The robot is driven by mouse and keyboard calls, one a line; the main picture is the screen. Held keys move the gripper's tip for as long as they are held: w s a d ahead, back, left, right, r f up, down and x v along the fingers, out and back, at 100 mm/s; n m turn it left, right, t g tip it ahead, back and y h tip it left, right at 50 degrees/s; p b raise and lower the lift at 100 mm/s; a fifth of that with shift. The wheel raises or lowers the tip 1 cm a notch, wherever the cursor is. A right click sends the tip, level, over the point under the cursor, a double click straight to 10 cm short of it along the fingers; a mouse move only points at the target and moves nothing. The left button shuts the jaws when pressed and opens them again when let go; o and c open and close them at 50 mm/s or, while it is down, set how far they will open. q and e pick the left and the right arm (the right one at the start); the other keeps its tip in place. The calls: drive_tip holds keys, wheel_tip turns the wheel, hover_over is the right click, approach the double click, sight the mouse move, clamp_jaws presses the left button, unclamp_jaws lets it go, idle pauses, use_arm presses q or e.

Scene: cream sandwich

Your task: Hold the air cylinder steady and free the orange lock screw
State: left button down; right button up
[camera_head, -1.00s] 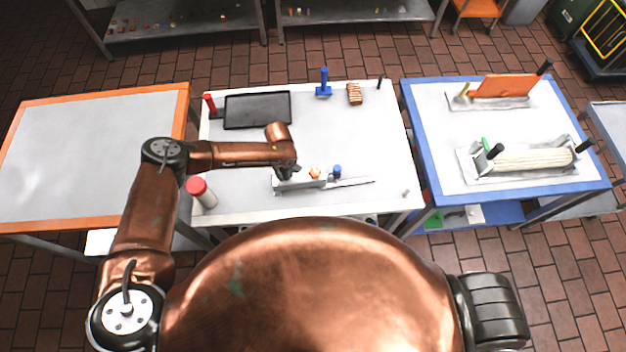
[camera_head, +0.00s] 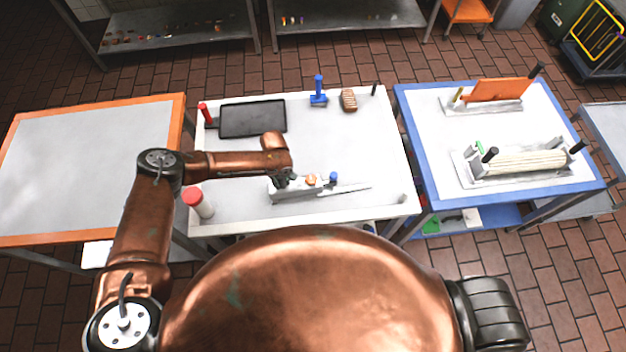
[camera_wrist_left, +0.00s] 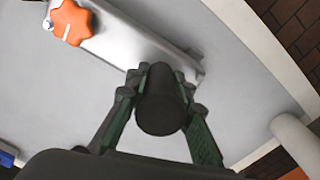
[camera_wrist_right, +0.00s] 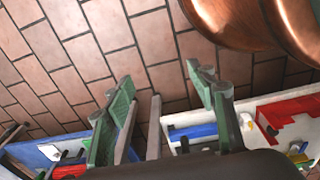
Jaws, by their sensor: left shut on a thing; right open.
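In the left wrist view the screw is a star-shaped orange knob (camera_wrist_left: 71,22) on the grey body (camera_wrist_left: 130,38). My left gripper (camera_head: 284,180) is at the body's left end; its fingers (camera_wrist_left: 161,88) are shut on a dark round handle (camera_wrist_left: 161,110). My right gripper (camera_wrist_right: 160,85) is open and empty, outside the head view.
A black tray (camera_head: 253,119), a blue-handled tool (camera_head: 318,99) and a brown brush-like block (camera_head: 348,100) lie at the table's back. A red-capped bottle (camera_head: 200,204) stands front left. A blue-edged table (camera_head: 430,150) is at the right. Brick floor (camera_wrist_right: 150,45) shows past my right gripper.

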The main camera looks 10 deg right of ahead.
drive_tip(key=w+a+r+m+h, duration=0.1)
drive_tip(key=w+r+m+h, duration=0.1)
drive_tip(key=w+r+m, duration=0.7)
wheel_tip(320, 180, up, 39)
drive_tip(key=m+y, duration=0.7)
drive_tip(key=m, duration=0.4)
hover_over(312, 179)
drive_tip(key=s+d, duration=0.1)
drive_tip(key=d, duration=0.5)
drive_tip(key=x, duration=1.2)
drive_tip(key=shift+a, duration=0.15)
drive_tip(key=c, duration=1.2)
